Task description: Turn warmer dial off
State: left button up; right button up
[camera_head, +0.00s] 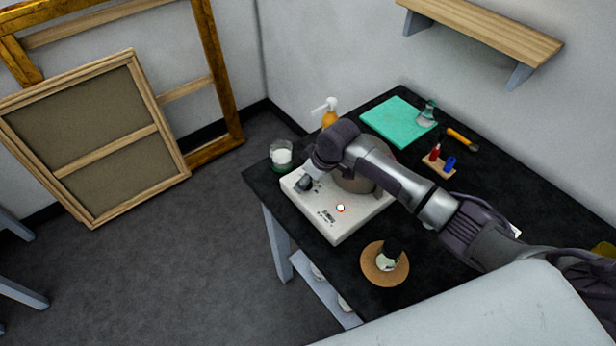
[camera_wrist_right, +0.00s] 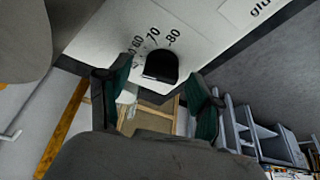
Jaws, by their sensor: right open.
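The warmer (camera_head: 352,221) is a white box on the black table, with a small lit lamp (camera_head: 340,208) on top. Its black dial (camera_wrist_right: 160,66) shows in the right wrist view beside printed numbers 60, 70 and 80. My right gripper (camera_head: 306,181) is at the warmer's left part in the head view. In the wrist view its open fingers (camera_wrist_right: 158,76) stand on either side of the dial. I cannot tell whether they touch it. The dial's pointer mark is not clear. My left gripper is not in view.
A rounded pot (camera_head: 356,180) sits on the warmer behind my right arm. A glass jar (camera_head: 281,155) and an orange pump bottle (camera_head: 329,116) stand nearby. A cork disc (camera_head: 371,275) with a dark-topped item lies in front. A teal mat (camera_head: 390,117) lies behind.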

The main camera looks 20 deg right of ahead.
jog(key=shift+c, duration=0.8)
jog(key=shift+a, duration=0.1)
jog(key=c, duration=1)
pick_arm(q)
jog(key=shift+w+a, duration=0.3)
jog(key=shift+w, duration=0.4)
